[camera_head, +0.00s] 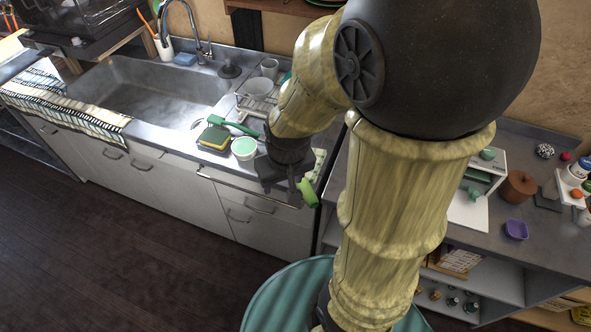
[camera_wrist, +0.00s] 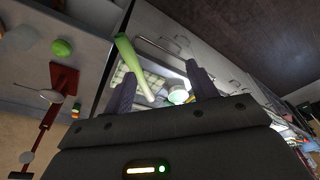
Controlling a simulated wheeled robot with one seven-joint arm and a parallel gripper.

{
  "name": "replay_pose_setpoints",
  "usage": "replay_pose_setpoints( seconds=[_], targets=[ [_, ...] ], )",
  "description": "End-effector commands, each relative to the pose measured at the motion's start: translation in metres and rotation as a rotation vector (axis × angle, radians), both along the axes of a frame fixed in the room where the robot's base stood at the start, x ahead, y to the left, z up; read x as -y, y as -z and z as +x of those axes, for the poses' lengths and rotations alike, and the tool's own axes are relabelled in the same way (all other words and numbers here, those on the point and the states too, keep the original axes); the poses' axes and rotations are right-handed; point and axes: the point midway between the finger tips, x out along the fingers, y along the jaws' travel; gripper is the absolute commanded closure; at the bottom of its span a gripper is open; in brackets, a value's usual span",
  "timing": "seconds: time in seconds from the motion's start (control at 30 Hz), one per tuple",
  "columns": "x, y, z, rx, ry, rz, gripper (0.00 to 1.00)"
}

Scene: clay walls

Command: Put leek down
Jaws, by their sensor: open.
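The leek (camera_head: 308,192) shows as a light green piece at the front edge of the counter, right beside my gripper (camera_head: 293,184). My arm and gripper hide the rest of it in the head view. In the wrist view the leek (camera_wrist: 129,58) is long, green at one end and pale at the other. My gripper (camera_wrist: 161,72) is open, with its fingers apart. The leek lies at the left finger, its pale end between the fingers. I cannot tell whether it touches the finger or what it rests on.
A green-topped cup (camera_head: 244,148), a yellow-green sponge (camera_head: 214,137) and a dish rack (camera_head: 258,103) stand left of my gripper. The sink (camera_head: 150,88) is farther left. A side counter (camera_head: 555,232) with a brown pot (camera_head: 518,187) and purple bowl (camera_head: 516,230) is at right.

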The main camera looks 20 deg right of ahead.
Motion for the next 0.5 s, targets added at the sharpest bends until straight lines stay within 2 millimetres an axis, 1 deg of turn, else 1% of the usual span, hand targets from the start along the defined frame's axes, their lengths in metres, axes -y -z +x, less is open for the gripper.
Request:
replay_pose_setpoints(
  seconds=[0.03, 0.07, 0.17, 0.23, 0.4, 0.5],
  targets=[
    [0.003, -0.003, 0.010, -0.010, 0.005, 0.000, 0.42],
    [0.006, -0.004, 0.016, -0.020, 0.006, 0.000, 0.42],
    [0.017, -0.007, 0.043, -0.054, 0.009, -0.001, 0.42],
    [0.028, -0.007, 0.065, -0.083, 0.016, -0.001, 0.42],
    [0.059, 0.002, 0.115, -0.155, 0.017, -0.001, 0.42],
    [0.076, 0.010, 0.137, -0.190, 0.012, 0.000, 0.42]
  ],
)
